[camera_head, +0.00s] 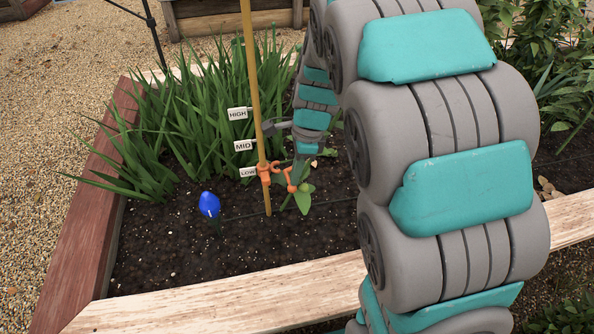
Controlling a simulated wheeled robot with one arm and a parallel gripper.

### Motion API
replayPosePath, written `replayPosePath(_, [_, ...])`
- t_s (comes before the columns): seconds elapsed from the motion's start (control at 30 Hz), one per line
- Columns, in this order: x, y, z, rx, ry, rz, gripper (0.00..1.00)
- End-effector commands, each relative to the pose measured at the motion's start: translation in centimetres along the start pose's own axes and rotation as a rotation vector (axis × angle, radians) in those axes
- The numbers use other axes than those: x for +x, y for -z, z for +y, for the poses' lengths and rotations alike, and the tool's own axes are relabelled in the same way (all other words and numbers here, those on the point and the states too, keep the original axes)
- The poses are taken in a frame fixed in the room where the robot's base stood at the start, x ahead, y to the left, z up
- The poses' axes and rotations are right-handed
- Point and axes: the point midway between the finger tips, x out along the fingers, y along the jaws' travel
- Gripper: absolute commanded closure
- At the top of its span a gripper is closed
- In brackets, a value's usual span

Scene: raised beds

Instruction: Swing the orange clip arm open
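An orange clip (264,171) sits around a tan upright stake (252,90), close to the tag marked LOW (248,173). Its orange clip arm (290,180) sticks out to the right of the stake and looks swung away from the clip body, with a gap between them. A small green plant (303,197) stands in the soil just right of the clip arm. My gripper (303,170) is at the end of my arm, just right of and close to the clip arm. Its fingers are too small and dark to tell their opening or any contact.
Tags marked MID (243,146) and HIGH (238,113) are higher beside the stake. A blue bulb-shaped item (209,205) stands in the soil to the left. Tall green leaves (190,120) fill the back left. Wooden bed walls (235,300) enclose the soil; the front soil is clear.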

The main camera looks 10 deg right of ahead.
Motion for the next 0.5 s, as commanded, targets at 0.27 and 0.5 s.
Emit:
replayPosePath(0.27, [0.06, -0.21, 0.18, 0.054, 0.009, 0.002, 1.00])
replayPosePath(0.5, [0.15, -0.34, 0.21, 0.076, 0.012, 0.001, 1.00])
